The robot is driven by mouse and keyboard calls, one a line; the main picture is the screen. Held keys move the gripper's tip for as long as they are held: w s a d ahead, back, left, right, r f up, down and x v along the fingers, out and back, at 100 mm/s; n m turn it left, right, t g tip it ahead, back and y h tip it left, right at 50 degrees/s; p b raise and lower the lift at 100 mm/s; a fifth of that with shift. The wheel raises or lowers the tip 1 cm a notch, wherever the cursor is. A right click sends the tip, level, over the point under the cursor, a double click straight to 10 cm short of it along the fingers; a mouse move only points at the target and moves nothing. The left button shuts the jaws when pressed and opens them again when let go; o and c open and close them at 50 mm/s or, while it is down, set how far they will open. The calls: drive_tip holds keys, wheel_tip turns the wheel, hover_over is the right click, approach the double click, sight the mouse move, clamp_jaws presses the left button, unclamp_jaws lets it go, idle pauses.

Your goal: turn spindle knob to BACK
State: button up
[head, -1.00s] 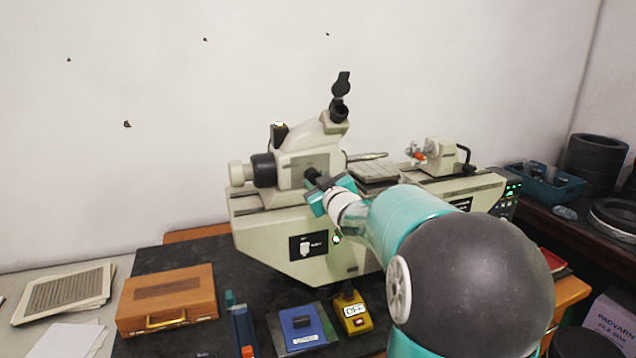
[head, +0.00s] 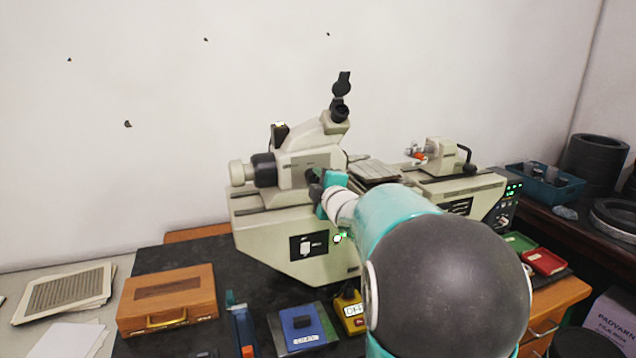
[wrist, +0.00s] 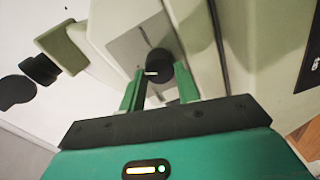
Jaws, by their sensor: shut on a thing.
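The spindle knob (wrist: 160,66) is a small black round knob with a pale mark, on a grey plate on the machine's front. In the wrist view my gripper (wrist: 160,80) has its two green fingers shut on the knob, one on each side. In the head view my gripper (head: 322,190) is at the front of the cream measuring machine (head: 290,220), below the eyepiece head. There the knob is mostly hidden by the gripper and cannot be made out clearly. The plate's lettering is too small to read.
A wooden box (head: 167,300), a blue labelled box (head: 302,326) and a yellow box (head: 350,312) stand on the dark mat before the machine. A red case (head: 543,262) lies at the right. A blue tray (head: 550,184) and black rings (head: 597,162) are further right.

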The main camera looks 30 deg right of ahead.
drive_tip(key=n, duration=0.4)
drive_tip(key=shift+n, duration=0.4)
idle(0.4)
drive_tip(key=o, duration=1)
drive_tip(key=shift+c, duration=0.2)
drive_tip(key=shift+s, duration=0.1)
drive_tip(key=v, duration=1.3)
drive_tip(key=shift+s+a, duration=0.2)
drive_tip(key=shift+s, duration=0.1)
drive_tip(key=shift+f, duration=0.1)
